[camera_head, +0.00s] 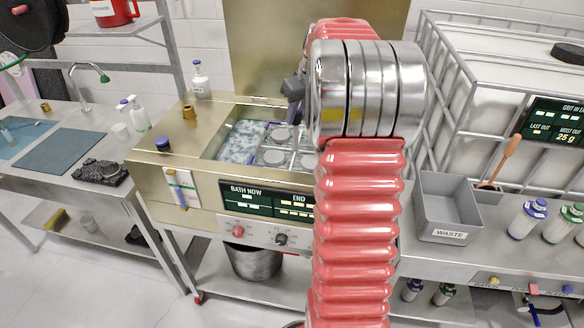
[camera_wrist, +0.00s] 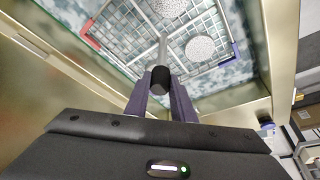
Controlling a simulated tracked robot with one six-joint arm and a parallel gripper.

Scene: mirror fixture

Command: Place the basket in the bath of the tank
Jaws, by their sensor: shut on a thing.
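The tank (camera_head: 160,183) is a brass-coloured box with an open bath (camera_head: 238,141) of pale speckled liquid. The wire basket (camera_head: 270,159) holds round grey discs and shows within the bath opening, at its right side. In the wrist view the basket (camera_wrist: 201,48) has a red corner, a blue-purple corner and an upright rod ending in a black grip (camera_wrist: 160,79). My gripper's purple fingers (camera_wrist: 161,92) are shut on this grip. I cannot tell whether the basket touches the bath floor. My arm hides the bath's right end in the head view.
A tall brass panel (camera_head: 285,45) stands behind the bath. A grey waste bin (camera_head: 447,205) and several bottles (camera_head: 527,219) stand to the right. A caged white container (camera_head: 480,110) is behind them. A sink bench (camera_head: 62,150) is on the left.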

